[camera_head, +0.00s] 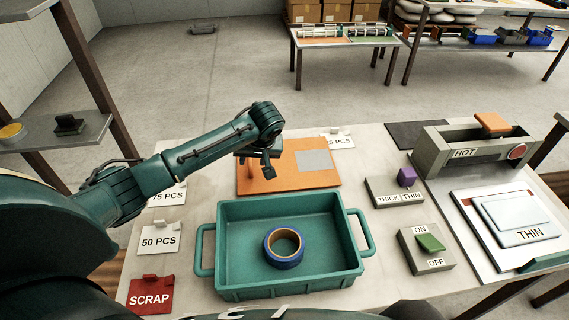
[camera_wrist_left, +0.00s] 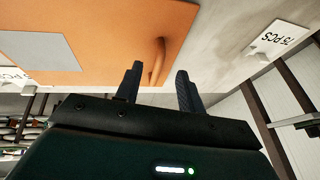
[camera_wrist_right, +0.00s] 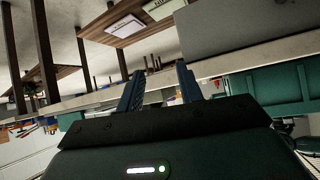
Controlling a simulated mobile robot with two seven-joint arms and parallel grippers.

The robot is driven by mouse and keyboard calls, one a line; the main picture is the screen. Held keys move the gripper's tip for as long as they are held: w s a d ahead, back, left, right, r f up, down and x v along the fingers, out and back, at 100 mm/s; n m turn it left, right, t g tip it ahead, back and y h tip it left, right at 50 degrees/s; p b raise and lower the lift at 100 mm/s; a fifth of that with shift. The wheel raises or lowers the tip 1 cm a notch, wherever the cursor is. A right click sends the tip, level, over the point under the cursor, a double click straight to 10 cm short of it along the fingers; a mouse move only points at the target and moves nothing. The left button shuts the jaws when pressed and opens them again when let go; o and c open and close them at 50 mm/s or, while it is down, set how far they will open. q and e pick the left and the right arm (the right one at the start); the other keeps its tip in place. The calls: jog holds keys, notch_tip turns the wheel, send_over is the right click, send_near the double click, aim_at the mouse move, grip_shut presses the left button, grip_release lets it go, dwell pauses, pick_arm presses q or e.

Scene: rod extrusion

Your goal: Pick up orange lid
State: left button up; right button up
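The orange lid (camera_head: 318,178) is a flat panel with a grey patch, lying on the table behind the green bin. In the left wrist view the orange lid (camera_wrist_left: 110,25) fills the upper left, with its raised orange handle (camera_wrist_left: 158,62) near one edge. My left gripper (camera_head: 268,168) is over the left part of the lid. In the left wrist view its fingers (camera_wrist_left: 157,88) are apart, with the handle ahead between them and nothing held. My right gripper (camera_wrist_right: 158,88) shows only in its own wrist view, with its fingers apart and empty.
A green bin (camera_head: 226,262) holding a blue tape roll (camera_head: 284,248) stands in front of the lid. Switch boxes (camera_head: 428,248) and a grey machine (camera_head: 470,150) marked HOT stand to the right. Count cards (camera_head: 160,238) and a red SCRAP card (camera_head: 151,295) are at the left.

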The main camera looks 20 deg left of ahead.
aim_at(251, 167)
pick_arm(q)
jog(key=x, duration=0.5)
jog(key=shift+c, duration=0.5)
grip_shut()
